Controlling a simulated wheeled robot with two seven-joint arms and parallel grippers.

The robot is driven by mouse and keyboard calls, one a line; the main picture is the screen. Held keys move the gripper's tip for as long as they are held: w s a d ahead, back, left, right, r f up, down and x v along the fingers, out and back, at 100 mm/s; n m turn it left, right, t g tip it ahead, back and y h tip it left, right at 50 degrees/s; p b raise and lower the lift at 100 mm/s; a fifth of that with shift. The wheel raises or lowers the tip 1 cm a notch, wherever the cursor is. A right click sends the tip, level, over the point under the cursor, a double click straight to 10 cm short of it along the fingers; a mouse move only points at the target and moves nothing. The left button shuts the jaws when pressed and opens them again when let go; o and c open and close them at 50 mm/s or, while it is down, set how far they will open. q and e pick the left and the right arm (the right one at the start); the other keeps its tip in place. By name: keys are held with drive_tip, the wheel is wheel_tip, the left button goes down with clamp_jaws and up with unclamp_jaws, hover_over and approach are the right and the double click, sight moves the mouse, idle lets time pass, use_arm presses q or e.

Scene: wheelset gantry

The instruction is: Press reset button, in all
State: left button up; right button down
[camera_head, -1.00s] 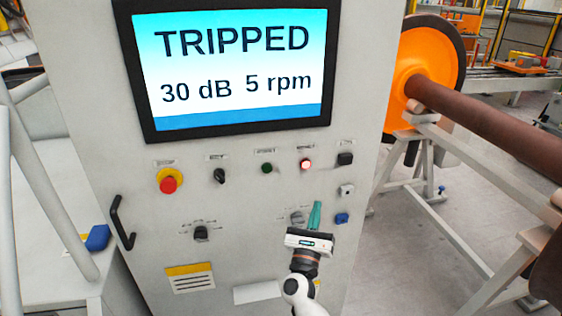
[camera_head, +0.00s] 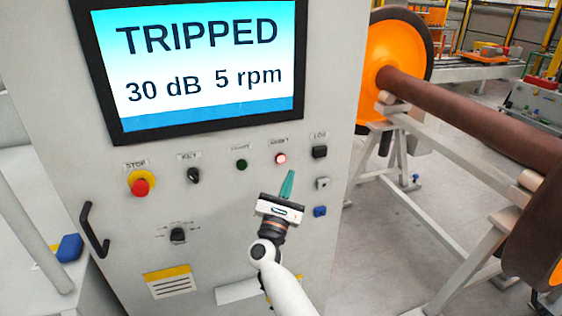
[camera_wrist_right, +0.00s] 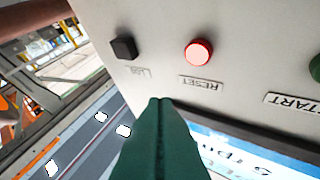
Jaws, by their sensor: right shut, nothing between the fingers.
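The reset button (camera_head: 281,158) glows red on the grey cabinet front, below the screen (camera_head: 200,62) that reads TRIPPED, 30 dB, 5 rpm. In the right wrist view the same reset button (camera_wrist_right: 198,52) sits above its upside-down RESET label. My right gripper (camera_head: 287,182) is shut, with green fingers and nothing between them. Its fingertips are just below the reset button in the head view and apart from it in the wrist view (camera_wrist_right: 162,102). My left gripper is not in view.
On the cabinet are a red stop button (camera_head: 140,186), a key switch (camera_head: 193,175), a green start button (camera_head: 242,164), a black log button (camera_head: 320,152) and a blue button (camera_head: 320,211). A door handle (camera_head: 94,230) juts out at left. A wheelset (camera_head: 395,70) on a stand is at right.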

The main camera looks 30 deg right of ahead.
sight(281, 158)
drive_tip(key=w+b, duration=0.1)
drive_tip(key=w, duration=0.1)
drive_tip(key=w+d+b, duration=0.1)
drive_tip(key=w+b, duration=0.1)
drive_tip(key=w, duration=0.1)
drive_tip(key=shift+w+d, duration=0.15)
idle(1.9)
drive_tip(key=shift+w+f+b, duration=0.1)
drive_tip(key=shift+w+b, duration=0.2)
drive_tip(key=shift+b, duration=0.5)
drive_tip(key=shift+w, duration=0.1)
